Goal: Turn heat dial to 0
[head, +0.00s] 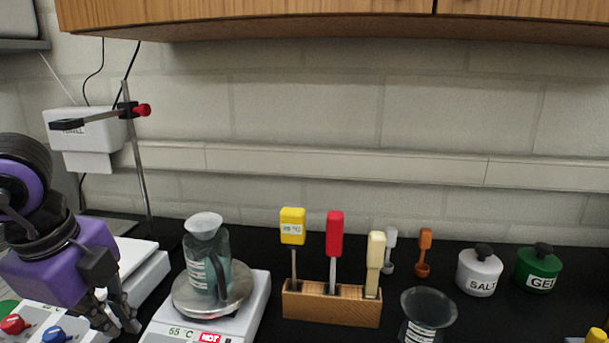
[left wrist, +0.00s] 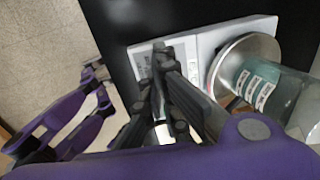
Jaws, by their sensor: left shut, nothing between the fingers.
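A red dial (head: 14,324) and a blue dial (head: 54,335) sit on a white panel at the lower left of the head view. I cannot read the heat dial's setting. A white hotplate (head: 252,302) shows "55 °C" and a red "HOT" sign, and its round metal plate carries a glass vessel (head: 205,258) of teal liquid. My left gripper (head: 120,326) is shut and empty, between the dials and the hotplate. In the left wrist view its fingers (left wrist: 160,50) are together, left of the metal plate (left wrist: 232,55). My right gripper is not in view.
A wooden block (head: 330,308) holds yellow, red and cream-handled tools. A glass funnel-shaped vessel (head: 428,305) stands right of it. Jars marked SALT (head: 479,285) and GEL (head: 540,284) stand farther right. A stand rod (head: 137,160) rises behind my left arm.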

